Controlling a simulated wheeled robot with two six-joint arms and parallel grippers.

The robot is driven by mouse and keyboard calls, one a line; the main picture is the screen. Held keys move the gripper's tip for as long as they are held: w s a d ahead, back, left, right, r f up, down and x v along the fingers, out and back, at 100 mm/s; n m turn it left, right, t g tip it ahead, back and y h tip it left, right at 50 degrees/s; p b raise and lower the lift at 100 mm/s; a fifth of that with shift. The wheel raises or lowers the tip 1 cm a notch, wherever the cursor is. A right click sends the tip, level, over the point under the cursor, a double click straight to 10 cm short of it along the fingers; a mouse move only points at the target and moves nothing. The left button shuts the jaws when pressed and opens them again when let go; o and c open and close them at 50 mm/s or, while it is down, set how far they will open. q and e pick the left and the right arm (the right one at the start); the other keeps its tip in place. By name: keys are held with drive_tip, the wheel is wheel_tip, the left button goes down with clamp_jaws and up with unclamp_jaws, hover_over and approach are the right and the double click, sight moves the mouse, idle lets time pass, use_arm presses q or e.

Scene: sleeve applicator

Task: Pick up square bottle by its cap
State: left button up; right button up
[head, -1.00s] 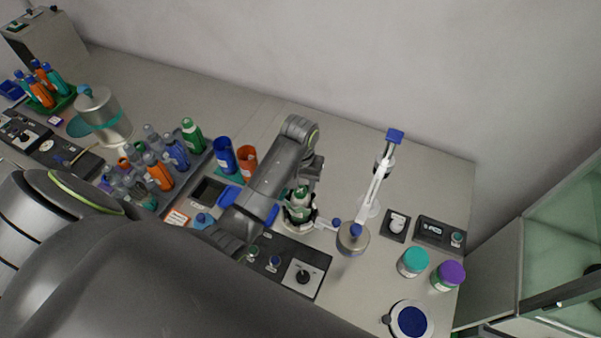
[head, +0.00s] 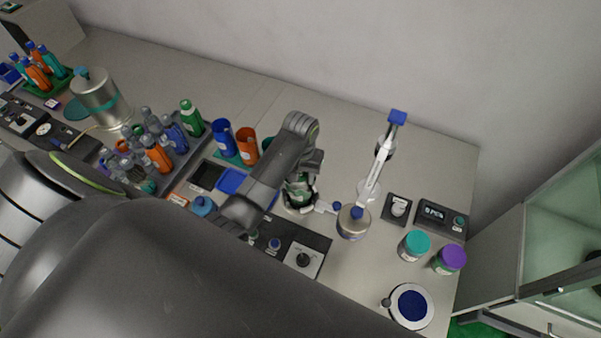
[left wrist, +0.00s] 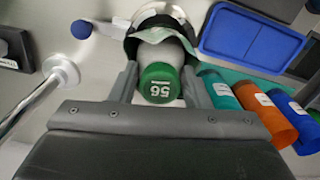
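A bottle with a green cap marked 56 (left wrist: 160,84) stands in the sleeve applicator, with a pale sleeve or body below the cap. In the head view the bottle (head: 299,191) shows only in part, under my left gripper (head: 303,178). In the left wrist view my left gripper (left wrist: 158,78) has one finger on each side of the cap, with narrow gaps visible. It looks open around the cap. Whether the bottle is square cannot be told, as its lower part is hidden. My right gripper is not in view.
Teal-lidded (head: 415,244) and purple-lidded (head: 450,259) jars stand farther right. The bench behind is clear.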

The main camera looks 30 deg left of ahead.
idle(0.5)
use_arm(q)
drive_tip(key=shift+r, duration=0.1)
drive_tip(key=shift+r+p, duration=0.8)
drive_tip(key=shift+r, duration=0.4)
drive_tip(key=shift+c, duration=1)
drive_tip(key=shift+r, duration=2.5)
drive_tip(key=shift+w, duration=0.1)
